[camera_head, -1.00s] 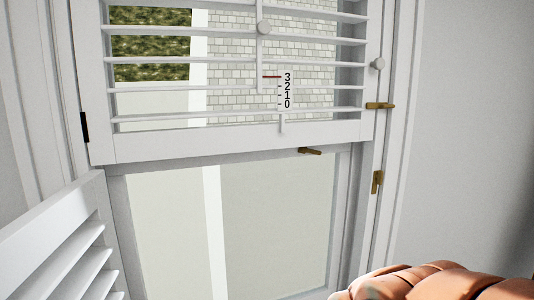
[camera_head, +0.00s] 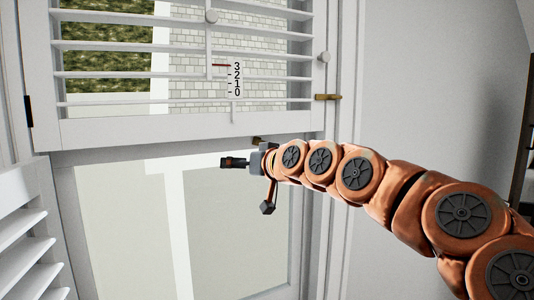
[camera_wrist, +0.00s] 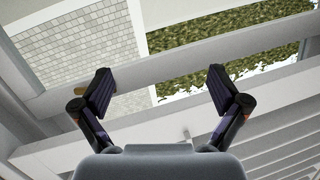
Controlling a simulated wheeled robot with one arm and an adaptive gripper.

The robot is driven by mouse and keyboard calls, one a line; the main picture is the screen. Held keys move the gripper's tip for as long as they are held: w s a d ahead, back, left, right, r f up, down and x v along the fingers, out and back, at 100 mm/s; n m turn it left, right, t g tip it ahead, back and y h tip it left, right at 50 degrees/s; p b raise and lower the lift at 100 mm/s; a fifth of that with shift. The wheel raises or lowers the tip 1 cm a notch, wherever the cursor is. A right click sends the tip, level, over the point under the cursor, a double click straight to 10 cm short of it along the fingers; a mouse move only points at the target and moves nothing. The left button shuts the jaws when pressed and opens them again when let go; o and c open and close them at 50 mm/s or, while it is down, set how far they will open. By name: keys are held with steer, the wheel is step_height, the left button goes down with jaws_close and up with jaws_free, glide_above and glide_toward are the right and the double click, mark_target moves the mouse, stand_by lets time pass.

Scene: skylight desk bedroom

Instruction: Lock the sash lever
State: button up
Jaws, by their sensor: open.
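The brass sash lever (camera_head: 257,141) is on the top rail of the lower window sash, just under the closed upper shutter panel. In the head view only its left end shows; my gripper and arm hide the rest. My gripper (camera_head: 244,186) is in front of the glass just below it, with fingers spread and empty. In the wrist view my gripper (camera_wrist: 160,75) is wide open across a pale rail. A small brass piece (camera_wrist: 80,90), likely the lever, shows at that rail, just left of the left finger. I cannot tell whether they touch.
The upper louvred shutter (camera_head: 180,132) has a brass latch (camera_head: 328,97), a knob (camera_head: 324,57) and a 0–3 scale (camera_head: 236,80). A lower shutter leaf (camera_head: 25,215) stands swung open at left. The right wall (camera_head: 430,80) is bare.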

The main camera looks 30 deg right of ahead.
mark_target(263, 139)
steer(key=d+r+m+t+h, duration=0.2)
steer(key=d+r+m+h, duration=0.1)
steer(key=d, duration=0.9)
steer(key=w+p, duration=0.1)
steer(key=w, duration=0.7)
steer(key=shift+w+d+r, duration=0.15)
steer(key=shift+d+r, duration=0.05)
steer(key=c, duration=1.1)
steer(key=shift+r+n+b, duration=0.25)
steer(key=shift+n+b, duration=1.25)
steer(key=shift+n, duration=0.3)
